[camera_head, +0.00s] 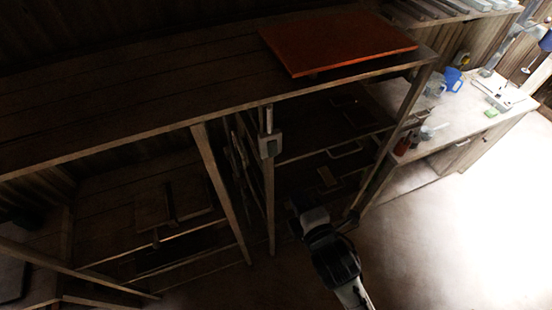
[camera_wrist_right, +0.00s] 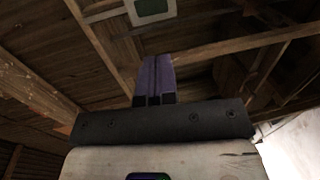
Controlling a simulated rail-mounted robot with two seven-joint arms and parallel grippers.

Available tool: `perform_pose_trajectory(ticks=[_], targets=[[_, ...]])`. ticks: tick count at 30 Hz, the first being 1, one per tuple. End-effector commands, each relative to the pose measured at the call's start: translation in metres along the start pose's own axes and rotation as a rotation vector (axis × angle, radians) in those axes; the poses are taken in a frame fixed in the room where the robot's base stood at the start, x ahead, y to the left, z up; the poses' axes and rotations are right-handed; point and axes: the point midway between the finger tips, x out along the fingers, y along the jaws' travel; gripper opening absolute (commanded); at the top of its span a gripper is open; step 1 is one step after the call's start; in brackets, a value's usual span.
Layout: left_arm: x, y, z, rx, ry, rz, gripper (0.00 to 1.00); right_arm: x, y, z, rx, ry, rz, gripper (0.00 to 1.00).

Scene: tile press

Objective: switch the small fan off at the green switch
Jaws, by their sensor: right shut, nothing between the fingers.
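A small pale switch box with a grey-green face shows at the top edge of the right wrist view (camera_wrist_right: 152,9), partly cut off. A pale box on a post under the long shelf in the head view (camera_head: 270,146) looks like the same one. My right gripper (camera_wrist_right: 155,62) is shut and empty, its two purple-grey fingers together. The fingers point toward the box, with a visible gap in the picture. In the head view my right arm reaches up from the bottom, and its dark fingertips are hard to make out. I cannot pick out the small fan. My left gripper is not in view.
An orange-red board (camera_head: 335,42) lies on the long dark wooden shelf (camera_head: 130,100). Wooden posts and lower shelves stand close to my right arm. A bright bench (camera_head: 465,105) at the right holds a blue jug (camera_head: 452,78) and small items. The floor at lower right is clear.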

Motion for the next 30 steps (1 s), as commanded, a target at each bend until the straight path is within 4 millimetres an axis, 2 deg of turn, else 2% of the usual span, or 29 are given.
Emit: perform_pose_trajectory(ticks=[8,11,21,30], targets=[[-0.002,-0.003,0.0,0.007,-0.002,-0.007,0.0,0.01,0.001,0.0,0.002,-0.001,0.0,0.0],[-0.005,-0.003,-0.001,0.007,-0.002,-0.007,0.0,0.024,0.002,0.0,0.002,-0.001,-0.001,0.0],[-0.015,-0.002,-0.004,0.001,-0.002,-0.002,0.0,0.089,0.002,0.0,0.003,-0.001,-0.001,0.0],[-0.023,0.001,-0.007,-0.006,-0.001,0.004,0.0,0.126,0.002,0.0,0.003,0.0,0.0,0.0]])
